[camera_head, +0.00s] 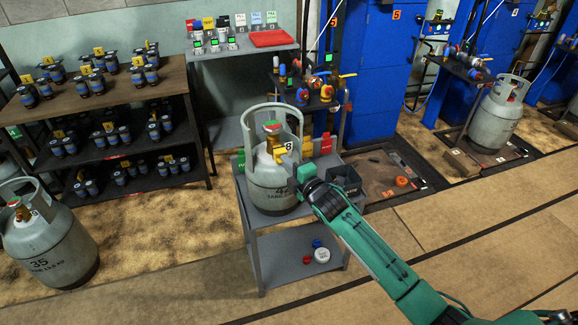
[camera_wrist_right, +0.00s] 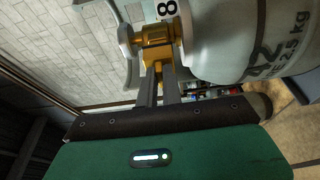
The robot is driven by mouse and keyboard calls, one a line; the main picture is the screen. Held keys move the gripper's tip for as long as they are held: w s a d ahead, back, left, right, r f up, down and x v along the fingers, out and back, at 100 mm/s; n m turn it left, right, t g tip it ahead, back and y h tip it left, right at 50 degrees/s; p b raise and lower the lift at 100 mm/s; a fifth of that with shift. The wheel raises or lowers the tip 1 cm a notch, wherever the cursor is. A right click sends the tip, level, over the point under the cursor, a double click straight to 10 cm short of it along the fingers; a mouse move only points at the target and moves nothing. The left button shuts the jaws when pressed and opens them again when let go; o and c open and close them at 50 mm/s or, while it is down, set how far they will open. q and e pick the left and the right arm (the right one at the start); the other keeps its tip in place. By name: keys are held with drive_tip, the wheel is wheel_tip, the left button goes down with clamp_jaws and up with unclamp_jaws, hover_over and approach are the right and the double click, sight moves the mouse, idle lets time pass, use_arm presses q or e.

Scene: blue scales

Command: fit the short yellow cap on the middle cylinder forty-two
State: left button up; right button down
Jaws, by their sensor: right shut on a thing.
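The grey middle cylinder forty-two (camera_head: 272,188) stands upright on a grey cart, its number partly hidden by my arm. Its valve has a red and green top (camera_head: 272,127). My right gripper (camera_wrist_right: 158,72) is shut on the short yellow cap (camera_wrist_right: 153,56). The cap is at the side of the brass valve (camera_wrist_right: 158,34) under the collar; I cannot tell how far it is seated. In the head view the yellow cap (camera_head: 279,157) shows beside a tag with an 8, and my right fingers are mostly hidden. My left gripper is not in view.
The cart (camera_head: 252,234) has a lower shelf with red, blue and white caps (camera_head: 321,254). A dark bin (camera_head: 345,180) sits at its right. Cylinder thirty-five (camera_head: 48,245) stands at the left. A rack (camera_head: 120,85) holds several small dark items. Blue cabinets (camera_head: 375,60) stand behind.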

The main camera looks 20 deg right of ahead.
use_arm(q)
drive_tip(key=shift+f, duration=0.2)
use_arm(e)
drive_tip(key=shift+w, duration=0.85)
drive_tip(key=c, duration=1.5)
unclamp_jaws()
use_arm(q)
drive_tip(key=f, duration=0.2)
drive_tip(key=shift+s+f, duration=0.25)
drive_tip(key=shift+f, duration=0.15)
use_arm(e)
drive_tip(key=v, duration=1.3)
drive_tip(key=shift+s, duration=0.4)
